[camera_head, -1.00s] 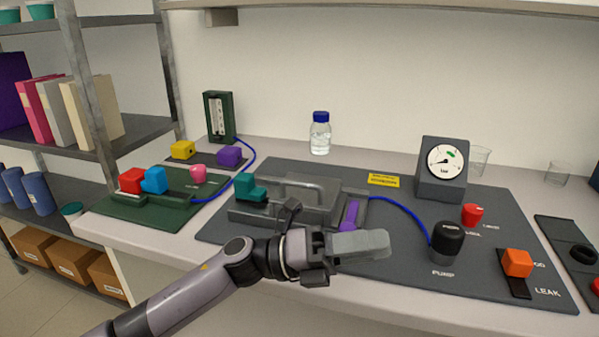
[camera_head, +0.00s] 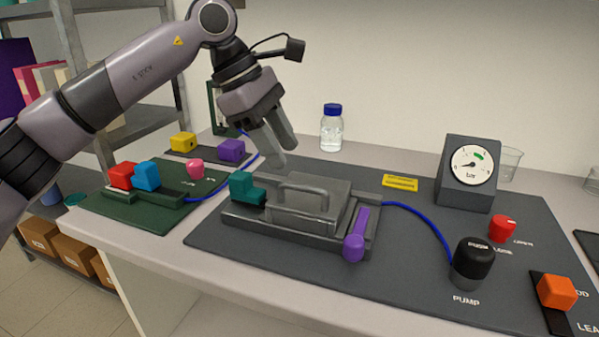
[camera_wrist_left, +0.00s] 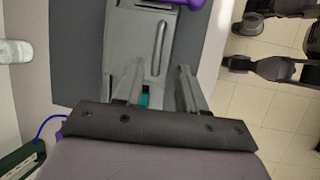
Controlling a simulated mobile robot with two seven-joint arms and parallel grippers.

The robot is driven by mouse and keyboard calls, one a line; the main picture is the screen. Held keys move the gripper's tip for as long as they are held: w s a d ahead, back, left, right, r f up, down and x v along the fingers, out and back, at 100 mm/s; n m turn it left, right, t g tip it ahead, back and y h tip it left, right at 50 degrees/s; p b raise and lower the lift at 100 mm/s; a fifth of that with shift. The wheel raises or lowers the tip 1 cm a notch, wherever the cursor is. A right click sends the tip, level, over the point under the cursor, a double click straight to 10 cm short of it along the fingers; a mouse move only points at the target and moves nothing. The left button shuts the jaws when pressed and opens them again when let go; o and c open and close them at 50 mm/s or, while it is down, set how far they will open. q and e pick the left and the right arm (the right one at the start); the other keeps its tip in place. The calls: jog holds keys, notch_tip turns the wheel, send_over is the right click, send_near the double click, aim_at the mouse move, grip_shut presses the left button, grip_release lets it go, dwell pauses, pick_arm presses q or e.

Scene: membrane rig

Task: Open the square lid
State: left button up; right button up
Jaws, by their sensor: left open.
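The square lid (camera_head: 310,205) is grey with a raised bar handle (camera_head: 303,191). It lies flat and shut on the grey rig housing (camera_head: 285,238). A teal block (camera_head: 243,188) sits at its left end and a purple lever (camera_head: 356,235) at its right. My left gripper (camera_head: 277,156) is open and empty, pointing down above the lid's back left. In the left wrist view, the lid handle (camera_wrist_left: 160,48) shows just beyond and between the open fingertips (camera_wrist_left: 158,72). The teal block (camera_wrist_left: 144,98) and purple lever (camera_wrist_left: 194,4) show there too. My right gripper is out of view.
A black pump knob (camera_head: 473,262), red knob (camera_head: 502,228) and gauge (camera_head: 470,172) stand to the right. A green board (camera_head: 150,217) with coloured blocks lies left. A blue-capped bottle (camera_head: 331,130) stands behind. The mat in front of the housing is clear.

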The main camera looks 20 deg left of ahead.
aim_at(300, 185)
pick_arm(q)
jog(key=x, duration=0.6)
jog(key=shift+w+f, duration=0.15)
jog(key=shift+f, duration=0.25)
grip_shut()
